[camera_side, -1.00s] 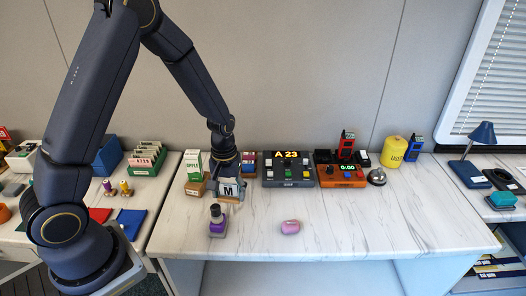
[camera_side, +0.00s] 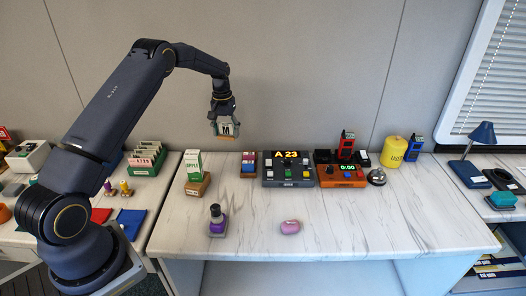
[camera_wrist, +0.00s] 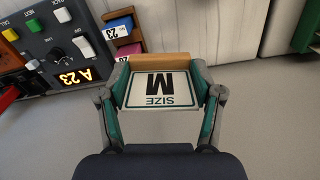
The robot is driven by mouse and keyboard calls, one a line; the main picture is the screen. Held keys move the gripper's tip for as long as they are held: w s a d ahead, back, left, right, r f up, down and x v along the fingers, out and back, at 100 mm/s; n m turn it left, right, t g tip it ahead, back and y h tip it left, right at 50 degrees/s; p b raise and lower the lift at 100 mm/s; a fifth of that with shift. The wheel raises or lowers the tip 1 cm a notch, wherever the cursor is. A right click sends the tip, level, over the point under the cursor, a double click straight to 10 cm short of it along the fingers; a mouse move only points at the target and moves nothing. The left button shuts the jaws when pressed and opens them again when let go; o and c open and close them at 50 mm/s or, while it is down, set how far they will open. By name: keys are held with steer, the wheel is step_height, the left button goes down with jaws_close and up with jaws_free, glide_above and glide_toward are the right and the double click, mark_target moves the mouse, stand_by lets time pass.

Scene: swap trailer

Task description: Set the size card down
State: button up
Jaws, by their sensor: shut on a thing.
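The size card (camera_side: 226,129) is white with a large black M and a wooden strip along one edge. My gripper (camera_side: 222,118) is shut on it and holds it well above the marble-look table (camera_side: 350,220), near the back wall. In the wrist view the card (camera_wrist: 158,90) sits between the two fingers of my gripper (camera_wrist: 162,95), reading "SIZE M" upside down, with its wooden edge (camera_wrist: 160,66) at the top.
Below stand a box on a wooden block (camera_side: 195,180), a small colored rack (camera_side: 249,165), a grey panel reading A 23 (camera_side: 288,172) and an orange timer (camera_side: 342,176). A purple stamp (camera_side: 217,222) and pink object (camera_side: 290,227) stand in front. The table's front right is clear.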

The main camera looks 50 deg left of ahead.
steer(key=s+a+f+n, duration=0.2)
steer(key=s+a+f, duration=0.15)
steer(key=a, duration=0.55)
glide_above(206, 164)
step_height(206, 164, down, 8)
steer(key=shift+a+r, duration=0.1)
steer(key=shift+f, duration=1.95)
steer(key=shift+f, duration=0.1)
steer(key=o, duration=1)
